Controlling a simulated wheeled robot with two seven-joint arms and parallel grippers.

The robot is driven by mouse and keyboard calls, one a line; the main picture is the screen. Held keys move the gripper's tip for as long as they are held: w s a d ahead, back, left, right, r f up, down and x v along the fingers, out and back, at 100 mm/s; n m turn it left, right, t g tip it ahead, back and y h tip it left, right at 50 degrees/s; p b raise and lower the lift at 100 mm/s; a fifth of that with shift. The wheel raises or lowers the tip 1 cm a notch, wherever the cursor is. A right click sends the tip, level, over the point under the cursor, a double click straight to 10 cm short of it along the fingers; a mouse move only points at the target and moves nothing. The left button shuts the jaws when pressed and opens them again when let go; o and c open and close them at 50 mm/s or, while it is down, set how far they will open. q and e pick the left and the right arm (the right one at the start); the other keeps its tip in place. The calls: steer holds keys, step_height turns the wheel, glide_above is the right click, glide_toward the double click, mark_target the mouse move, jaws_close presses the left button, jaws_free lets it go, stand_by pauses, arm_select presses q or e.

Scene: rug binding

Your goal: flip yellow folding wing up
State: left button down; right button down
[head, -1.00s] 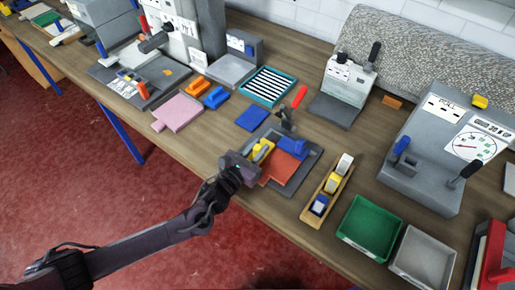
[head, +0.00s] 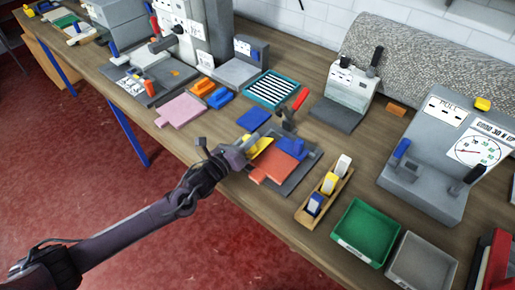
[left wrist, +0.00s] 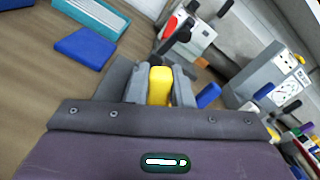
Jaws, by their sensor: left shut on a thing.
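The yellow folding wing (head: 261,147) is on the left side of the grey fixture (head: 301,180) and looks tilted up. My left gripper (head: 246,146) is shut on the wing at its near left edge. In the left wrist view, the yellow wing (left wrist: 160,86) shows between the two grey fingers of the left gripper (left wrist: 158,88). An orange-red piece (head: 279,166) lies flat on the fixture, with a blue wing (head: 292,148) at its back. The wing's hinge is hard to make out. My right gripper is out of view.
A red-handled clamp (head: 300,98) stands behind the fixture. A wooden rack (head: 313,209) with several blocks is to its right, then a green tray (head: 364,233) and a grey tray (head: 421,260). A blue plate (head: 253,118) and a pink piece (head: 180,110) lie to the left.

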arm_select(q)
steer(key=shift+w+a+f+n, duration=0.15)
steer(key=shift+a+n, duration=0.1)
steer(key=shift+n, duration=0.25)
steer(key=shift+w+a+n+b, duration=0.3)
steer(key=shift+a+n+b, duration=0.1)
steer(key=shift+n+b, duration=0.4)
steer(key=n, duration=0.1)
steer(key=a+n+b, duration=0.1)
steer(key=n, duration=0.1)
steer(key=w+n+b, duration=0.1)
steer(key=shift+w+a+f+n, duration=0.1)
steer(key=shift+a+f+n, duration=0.25)
steer(key=shift+f+n, duration=0.05)
steer(key=shift+w+a+f+n+b, duration=0.2)
steer(key=shift+n+b, duration=0.2)
steer(key=shift+n, duration=0.15)
steer(key=shift+w+a+f+n+b, duration=0.1)
steer(key=shift+a+f+n+b, duration=0.1)
steer(key=shift+n+b, duration=0.3)
steer(key=shift+w+a+f+n+b, duration=0.1)
steer(key=shift+a+f+n+b, duration=0.1)
steer(key=shift+n, duration=0.45)
steer(key=shift+w+a+f+n+b, duration=0.1)
steer(key=shift+n+b, duration=0.1)
steer(key=shift+n, duration=0.4)
steer(key=c, duration=1.3)
jaws_free()
